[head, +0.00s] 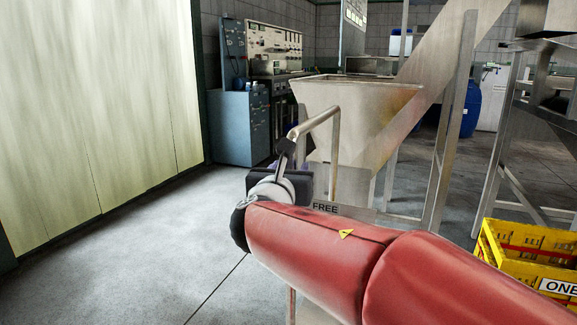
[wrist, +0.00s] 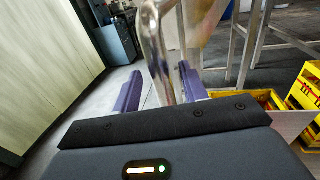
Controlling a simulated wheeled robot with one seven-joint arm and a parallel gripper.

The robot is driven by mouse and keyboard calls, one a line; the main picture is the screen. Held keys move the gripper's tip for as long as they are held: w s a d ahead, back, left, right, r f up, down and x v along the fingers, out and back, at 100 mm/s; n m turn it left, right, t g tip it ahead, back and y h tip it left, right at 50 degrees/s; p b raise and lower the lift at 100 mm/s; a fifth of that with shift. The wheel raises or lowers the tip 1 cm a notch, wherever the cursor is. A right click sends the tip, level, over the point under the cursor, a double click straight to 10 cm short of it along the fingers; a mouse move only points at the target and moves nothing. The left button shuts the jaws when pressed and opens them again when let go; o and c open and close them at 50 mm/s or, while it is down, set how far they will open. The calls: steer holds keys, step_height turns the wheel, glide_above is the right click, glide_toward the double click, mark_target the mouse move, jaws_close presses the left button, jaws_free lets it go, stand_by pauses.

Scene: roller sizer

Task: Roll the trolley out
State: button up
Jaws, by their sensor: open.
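The trolley shows in the head view as a bent metal tube handle (head: 322,122) above a pale plate marked FREE (head: 345,210). My red arm hides most of its body. My gripper (head: 286,158) is at the left end of the handle, partly hidden behind my wrist. In the wrist view, the two purple fingers of my gripper (wrist: 160,90) are apart. The shiny handle tube (wrist: 156,50) passes between them in the picture. I cannot tell whether either finger touches it.
A steel hopper (head: 355,105) and its slanted frame stand behind the handle. A yellow crate (head: 500,245) marked ONE is at the right. A pale panelled wall (head: 95,110) closes the left side. The grey floor (head: 150,240) between wall and trolley is clear. Blue cabinets (head: 240,125) stand at the back.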

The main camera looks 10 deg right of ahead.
steer(key=shift+x, duration=1.2)
jaws_close()
